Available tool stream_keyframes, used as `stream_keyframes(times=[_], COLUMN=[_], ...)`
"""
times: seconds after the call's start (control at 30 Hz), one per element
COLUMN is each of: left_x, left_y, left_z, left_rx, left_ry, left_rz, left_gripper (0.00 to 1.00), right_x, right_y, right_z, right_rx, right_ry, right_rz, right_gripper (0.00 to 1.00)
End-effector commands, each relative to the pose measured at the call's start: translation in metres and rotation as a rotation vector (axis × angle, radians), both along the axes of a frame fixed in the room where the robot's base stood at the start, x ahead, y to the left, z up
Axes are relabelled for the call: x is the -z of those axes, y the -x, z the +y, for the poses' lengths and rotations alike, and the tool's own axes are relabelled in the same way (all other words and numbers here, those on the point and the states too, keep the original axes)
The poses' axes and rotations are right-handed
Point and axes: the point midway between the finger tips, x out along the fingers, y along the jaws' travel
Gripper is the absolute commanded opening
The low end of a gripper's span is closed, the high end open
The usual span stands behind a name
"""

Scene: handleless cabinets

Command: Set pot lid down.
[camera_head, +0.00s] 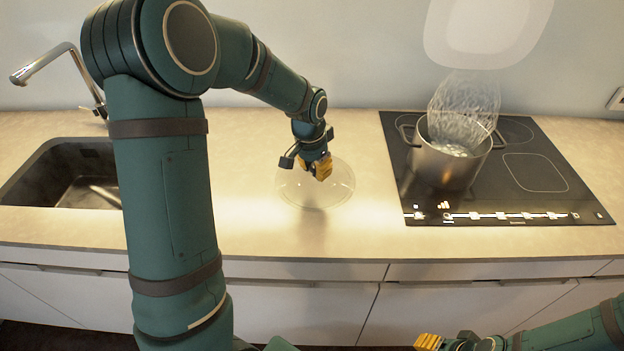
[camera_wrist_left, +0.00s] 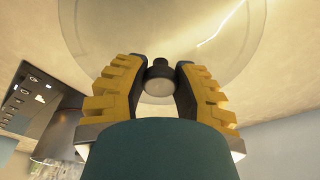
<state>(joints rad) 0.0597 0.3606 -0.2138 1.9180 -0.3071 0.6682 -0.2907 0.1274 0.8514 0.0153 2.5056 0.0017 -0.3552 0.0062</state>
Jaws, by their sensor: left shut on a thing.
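The clear glass pot lid (camera_head: 330,190) is at the middle of the counter, between the sink and the cooktop. My left gripper (camera_head: 318,170) is directly above it, shut on its knob. In the left wrist view the dark knob (camera_wrist_left: 158,78) sits between the yellow fingers of my left gripper (camera_wrist_left: 160,85), with the glass disc of the lid (camera_wrist_left: 100,30) beyond. The lid looks level and at or very close to the counter; I cannot tell whether it touches.
A steel pot (camera_head: 445,162) with bubbling contents and steam stands on the black cooktop (camera_head: 540,170) at the right. A dark sink (camera_head: 65,175) with a faucet (camera_head: 60,62) is at the left. The counter (camera_head: 250,225) around the lid is clear.

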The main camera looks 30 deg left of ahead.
Motion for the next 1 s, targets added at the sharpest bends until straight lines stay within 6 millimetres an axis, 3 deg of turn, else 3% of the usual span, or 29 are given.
stream_keyframes(times=[0.3,0.67,0.7,0.77,1.0], left_x=[0.036,0.039,0.04,0.039,0.039], left_y=[0.0,0.0,0.0,0.0,0.0], left_z=[0.0,0.0,0.0,0.0,0.0], left_rx=[0.0,0.0,0.0,0.0,0.0], left_ry=[0.0,0.0,0.0,0.0,0.0], left_rz=[0.001,-0.001,0.0,0.0,0.0], left_gripper=[0.0,0.0,0.33,0.55,0.57], right_x=[0.007,0.009,0.009,0.008,0.008], right_y=[0.002,0.003,0.003,0.003,0.003], right_z=[0.0,0.001,0.001,0.001,0.001], right_rx=[-0.004,-0.006,-0.006,-0.006,-0.006], right_ry=[-0.001,-0.002,-0.002,-0.002,-0.002], right_rz=[0.005,0.006,0.007,0.006,0.006], right_gripper=[0.47,0.47,0.47,0.47,0.47])
